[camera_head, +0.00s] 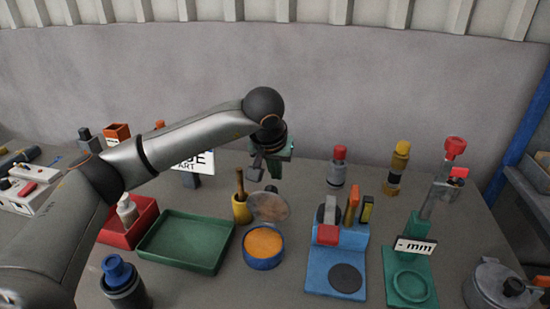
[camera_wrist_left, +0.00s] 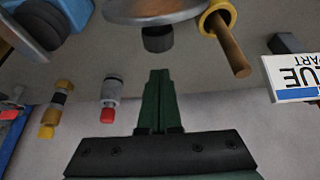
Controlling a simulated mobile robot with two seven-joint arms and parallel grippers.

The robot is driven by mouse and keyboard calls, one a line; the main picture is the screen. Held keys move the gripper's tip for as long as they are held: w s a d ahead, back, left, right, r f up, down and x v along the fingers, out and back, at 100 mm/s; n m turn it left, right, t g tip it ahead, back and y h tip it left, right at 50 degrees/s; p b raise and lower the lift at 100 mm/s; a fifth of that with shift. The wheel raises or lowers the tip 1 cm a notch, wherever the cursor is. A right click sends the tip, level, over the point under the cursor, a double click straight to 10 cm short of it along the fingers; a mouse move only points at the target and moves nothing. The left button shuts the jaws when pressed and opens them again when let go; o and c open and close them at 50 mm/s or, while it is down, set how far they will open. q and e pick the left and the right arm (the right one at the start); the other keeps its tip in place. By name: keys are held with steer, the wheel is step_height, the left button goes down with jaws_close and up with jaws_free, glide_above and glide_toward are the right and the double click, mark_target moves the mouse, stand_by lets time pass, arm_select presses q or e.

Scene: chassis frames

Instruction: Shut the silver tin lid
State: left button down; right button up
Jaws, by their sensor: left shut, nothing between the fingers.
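The silver tin lid (camera_head: 268,207) is a round disc standing open, tilted up at the back of a round blue tin (camera_head: 263,261) with an orange surface inside. In the left wrist view the lid (camera_wrist_left: 150,12) shows at the top edge, with a dark knob (camera_wrist_left: 157,40) beneath it. My left gripper (camera_head: 271,181) is behind and above the lid, pointing down. In the left wrist view its green fingers (camera_wrist_left: 158,74) are shut and empty, pointing towards the knob with a small gap in the picture. My right gripper is not in view.
A yellow cup with a brown stick (camera_head: 241,207) stands close left of the lid. A green tray (camera_head: 186,266) lies further left. A blue stand with tools (camera_head: 340,255) is to the right. A red-capped bottle (camera_head: 338,170) stands behind right.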

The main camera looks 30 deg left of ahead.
mark_target(270, 201)
arm_select(q)
steer(key=shift+s+d, duration=0.15)
steer(key=shift+s, duration=0.55)
steer(key=shift+s+d, duration=0.15)
steer(key=shift+s, duration=0.5)
steer(key=shift+f, duration=0.1)
